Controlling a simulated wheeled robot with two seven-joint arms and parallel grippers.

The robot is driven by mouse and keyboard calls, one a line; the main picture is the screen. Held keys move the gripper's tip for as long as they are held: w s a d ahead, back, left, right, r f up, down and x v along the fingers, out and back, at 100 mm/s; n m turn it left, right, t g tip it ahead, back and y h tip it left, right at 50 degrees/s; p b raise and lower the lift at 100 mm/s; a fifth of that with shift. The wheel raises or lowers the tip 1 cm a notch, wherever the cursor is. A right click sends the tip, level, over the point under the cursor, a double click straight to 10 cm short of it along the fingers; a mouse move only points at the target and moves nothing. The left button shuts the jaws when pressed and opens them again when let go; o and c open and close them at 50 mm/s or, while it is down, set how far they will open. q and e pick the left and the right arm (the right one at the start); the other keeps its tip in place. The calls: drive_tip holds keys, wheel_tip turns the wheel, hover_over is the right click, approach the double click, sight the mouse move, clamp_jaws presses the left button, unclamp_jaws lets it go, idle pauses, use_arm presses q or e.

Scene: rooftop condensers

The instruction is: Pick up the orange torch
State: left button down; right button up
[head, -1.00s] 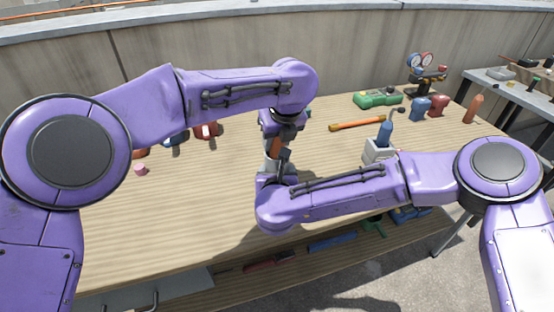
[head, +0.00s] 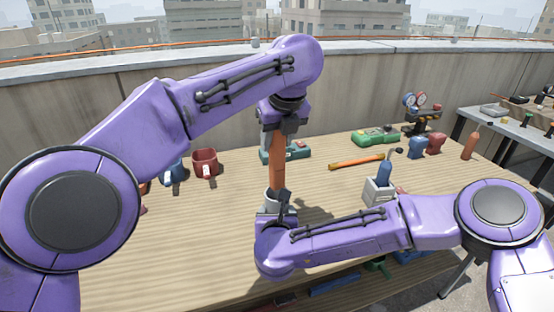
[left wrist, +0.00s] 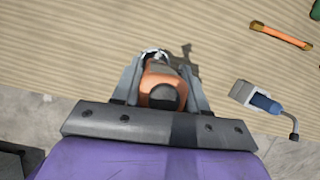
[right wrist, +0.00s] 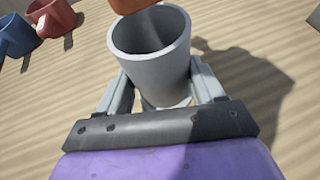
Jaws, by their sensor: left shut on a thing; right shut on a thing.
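The orange torch (head: 277,163) hangs upright in my left gripper (head: 280,128), which is shut on its top end. In the left wrist view the torch (left wrist: 158,82) shows end-on between the fingers. A grey cup (head: 272,201) stands right below the torch. My right gripper (right wrist: 163,95) is shut around the cup, which also shows in the right wrist view (right wrist: 150,62). The cup looks empty inside, and the torch's lower end shows above its rim. In the head view my right arm hides part of the cup and the right gripper.
A red mug (head: 204,162) and a blue mug (head: 172,171) stand left. Gauges (head: 420,110) stand at the back right.

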use_arm(q)
drive_tip(key=s+a, duration=0.2)
drive_tip(key=a, duration=0.6)
drive_tip(key=s+a, duration=0.3)
drive_tip(key=a, duration=0.6)
drive_tip(key=shift+s+r, duration=0.15)
drive_tip(key=shift+s, duration=0.15)
drive_tip(key=shift+a, duration=0.1)
use_arm(e)
drive_tip(key=o, duration=1.2)
drive_tip(key=shift+o, duration=0.2)
drive_tip(key=p+v, duration=0.2)
drive_tip(key=v, duration=0.6)
drive_tip(key=shift+r, duration=0.1)
drive_tip(key=shift+s+r, duration=0.2)
drive_tip(key=shift+s, duration=0.3)
use_arm(q)
wheel_tip(320, 180, up, 2)
drive_tip(key=shift+r, duration=0.15)
use_arm(e)
drive_tip(key=shift+f, duration=0.1)
